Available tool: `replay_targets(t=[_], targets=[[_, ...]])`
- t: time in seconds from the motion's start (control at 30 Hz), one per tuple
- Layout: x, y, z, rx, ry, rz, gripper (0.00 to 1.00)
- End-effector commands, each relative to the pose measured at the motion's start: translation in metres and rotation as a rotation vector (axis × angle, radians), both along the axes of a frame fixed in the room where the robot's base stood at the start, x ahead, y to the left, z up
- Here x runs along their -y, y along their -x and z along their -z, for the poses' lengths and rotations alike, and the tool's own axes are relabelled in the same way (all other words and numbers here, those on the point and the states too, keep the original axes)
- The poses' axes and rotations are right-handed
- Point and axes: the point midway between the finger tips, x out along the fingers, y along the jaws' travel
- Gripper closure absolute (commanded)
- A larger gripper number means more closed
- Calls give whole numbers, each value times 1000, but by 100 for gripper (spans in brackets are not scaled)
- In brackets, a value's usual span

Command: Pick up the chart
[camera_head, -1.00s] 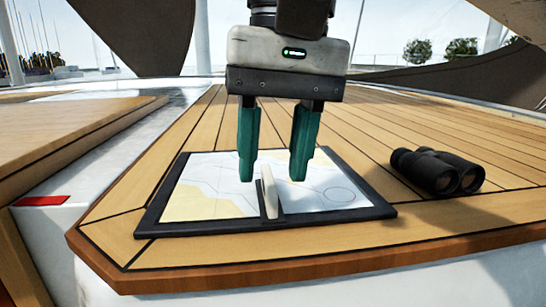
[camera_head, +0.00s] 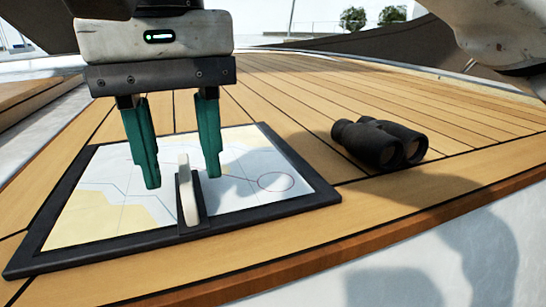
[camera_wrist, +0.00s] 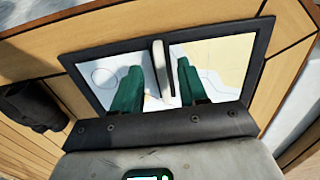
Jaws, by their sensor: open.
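The chart also shows in the wrist view (camera_wrist: 215,60), with the handle (camera_wrist: 161,68) between the fingers. My gripper (camera_head: 182,180) is open, its two green fingers pointing down over the chart, one to each side of the handle in the picture. The fingers look apart from the handle. I cannot tell how far the fingertips are above the chart.
Black binoculars (camera_head: 380,143) lie on the deck to the right of the chart. They show in part at the left of the wrist view (camera_wrist: 35,105). The deck's front edge (camera_head: 400,232) runs close in front of the chart. Planks behind are clear.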

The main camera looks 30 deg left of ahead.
Motion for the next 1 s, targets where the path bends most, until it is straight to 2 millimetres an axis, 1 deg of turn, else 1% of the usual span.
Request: replay_targets(t=[0.03,0.2,0.33,0.53,0.57,0.9,1.0], targets=[[0,0,8,-4,2,-2,57],[0,0,29,-3,0,-1,57],[0,0,35,-1,-1,-1,57],[0,0,35,-1,-1,0,57],[0,0,35,-1,-1,0,59],[-1,0,35,-1,-1,0,92],[-1,0,35,-1,-1,0,100]])
